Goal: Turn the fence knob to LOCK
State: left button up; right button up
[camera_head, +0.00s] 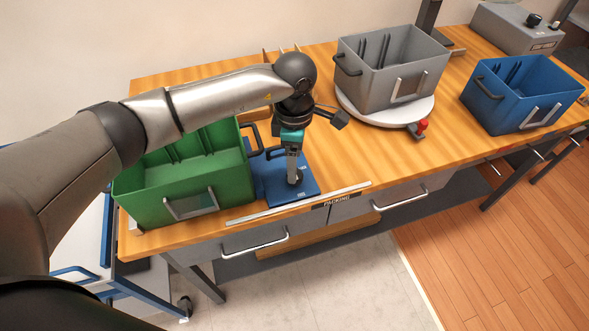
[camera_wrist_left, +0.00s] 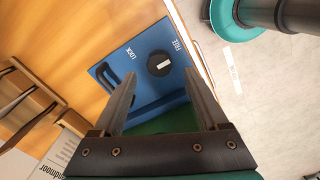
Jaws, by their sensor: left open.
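The black fence knob (camera_head: 297,177) sits on a blue plate (camera_head: 270,181) at the table's front, right of the green crate. In the wrist view the knob (camera_wrist_left: 159,63) has a white bar lying roughly sideways, tilted slightly; I cannot tell which end is its pointer. The labels LOCK (camera_wrist_left: 129,53) and FREE (camera_wrist_left: 178,46) are on the blue plate on either side of it. My left gripper (camera_head: 294,170) points down over the knob. In the wrist view its open fingers (camera_wrist_left: 160,76) are on either side of the knob, apparently not touching it. My right gripper is not seen.
A green crate (camera_head: 150,207) stands close on the left. A grey crate (camera_head: 420,92) sits on a round white turntable (camera_head: 385,124) with a red knob (camera_head: 422,126). A blue crate (camera_head: 545,112) stands at the right. A metal strip (camera_head: 300,203) runs along the front edge.

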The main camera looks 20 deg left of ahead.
pick_arm(q)
jog(key=shift+f, duration=2.1)
jog(key=shift+c, duration=0.3)
grip_shut()
